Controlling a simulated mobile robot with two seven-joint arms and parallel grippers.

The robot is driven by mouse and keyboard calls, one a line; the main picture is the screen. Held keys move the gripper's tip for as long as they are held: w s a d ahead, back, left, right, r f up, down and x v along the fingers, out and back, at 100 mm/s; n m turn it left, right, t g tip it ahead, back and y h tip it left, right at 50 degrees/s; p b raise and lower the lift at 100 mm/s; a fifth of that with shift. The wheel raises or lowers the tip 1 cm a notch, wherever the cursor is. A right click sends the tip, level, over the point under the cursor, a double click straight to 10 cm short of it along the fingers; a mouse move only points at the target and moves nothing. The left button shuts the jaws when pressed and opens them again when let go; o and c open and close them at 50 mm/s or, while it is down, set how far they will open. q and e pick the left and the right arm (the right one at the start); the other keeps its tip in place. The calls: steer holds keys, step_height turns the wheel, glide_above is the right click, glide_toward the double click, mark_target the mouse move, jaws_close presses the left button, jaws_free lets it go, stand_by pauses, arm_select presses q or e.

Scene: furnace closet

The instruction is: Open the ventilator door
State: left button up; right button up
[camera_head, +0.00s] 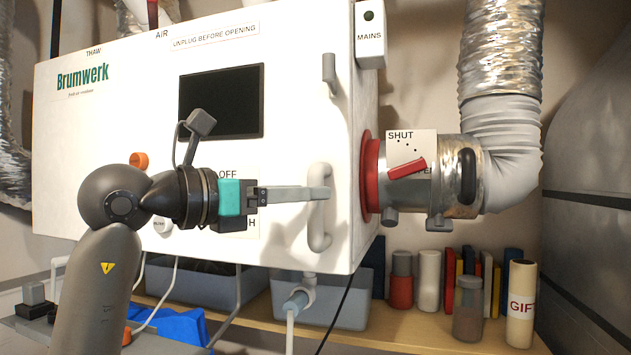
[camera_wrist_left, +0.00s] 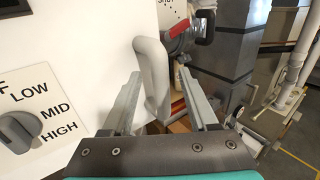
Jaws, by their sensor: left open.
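The ventilator is a white cabinet (camera_head: 110,120) marked Brumwerk, with a dark window (camera_head: 222,101). Its front looks closed. A pale grey upright bar handle (camera_head: 320,232) sits low near the front's right edge. My left gripper (camera_head: 322,193) comes in from the left at handle height, its fingers pointing right along the front. In the left wrist view the handle (camera_wrist_left: 153,70) shows between the two spread fingers, which are open with gaps at its sides. Whether either finger touches it I cannot tell. My right gripper is in neither view.
A duct with a red lever (camera_head: 407,169), by the word SHUT, leaves the cabinet's right side. A MAINS box (camera_head: 369,35) sits above. A knob (camera_wrist_left: 19,131) is on the front left of the handle. Below, a shelf (camera_head: 400,338) holds bins, jars and books.

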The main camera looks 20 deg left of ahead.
mark_target(316, 239)
arm_select(q)
steer(key=shift+p+x, duration=0.3)
steer(key=shift+x, duration=1.25)
jaws_close()
